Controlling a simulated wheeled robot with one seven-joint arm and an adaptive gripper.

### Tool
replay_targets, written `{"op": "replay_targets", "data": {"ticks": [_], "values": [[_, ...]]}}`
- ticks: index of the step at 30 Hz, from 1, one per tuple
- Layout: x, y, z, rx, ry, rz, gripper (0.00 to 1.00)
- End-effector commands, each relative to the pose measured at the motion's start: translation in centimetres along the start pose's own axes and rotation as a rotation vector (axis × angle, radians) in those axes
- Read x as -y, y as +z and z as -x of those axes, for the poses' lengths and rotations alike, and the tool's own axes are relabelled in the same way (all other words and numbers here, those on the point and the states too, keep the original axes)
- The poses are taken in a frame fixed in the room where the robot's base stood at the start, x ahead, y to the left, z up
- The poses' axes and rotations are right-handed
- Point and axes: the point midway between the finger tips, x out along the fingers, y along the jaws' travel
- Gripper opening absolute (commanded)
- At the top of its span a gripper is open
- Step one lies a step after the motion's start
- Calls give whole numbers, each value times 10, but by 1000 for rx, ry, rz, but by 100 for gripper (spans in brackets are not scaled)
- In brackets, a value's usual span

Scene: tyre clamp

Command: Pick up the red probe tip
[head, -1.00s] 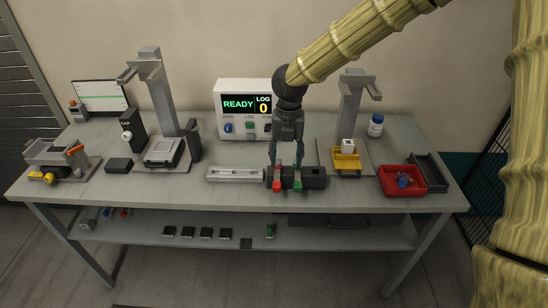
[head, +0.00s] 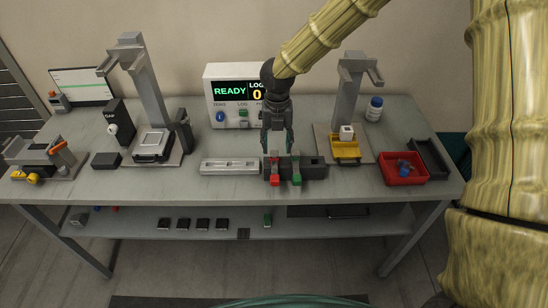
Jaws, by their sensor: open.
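The red probe tip (head: 275,172) sits in a dark block (head: 312,168) at the front middle of the bench, beside a similar green piece (head: 296,171). My gripper (head: 277,151) hangs pointing down at the dark block, with its two fingers apart and nothing seen between them. Its fingertips show just above and behind the red and green pieces in the picture. I cannot tell the exact height gap or whether a finger touches anything.
A pale slotted tray (head: 230,167) lies left of the block. A yellow bin (head: 345,150) under a grey stand and a red bin (head: 403,170) are to the right. A display box (head: 240,93) stands behind my gripper. A clamp stand (head: 150,90) is further left.

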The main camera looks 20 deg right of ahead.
Motion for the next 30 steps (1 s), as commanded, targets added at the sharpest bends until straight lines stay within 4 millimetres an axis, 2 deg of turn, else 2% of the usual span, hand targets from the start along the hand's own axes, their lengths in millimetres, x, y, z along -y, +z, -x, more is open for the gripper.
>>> {"op": "replay_targets", "data": {"ticks": [5,16,27,30], "values": [[-3,-1,-8,-2,-2,3,50],[-8,0,-45,1,-2,1,50],[-8,0,-51,1,-1,2,50],[-8,0,-51,1,-1,2,32]]}}
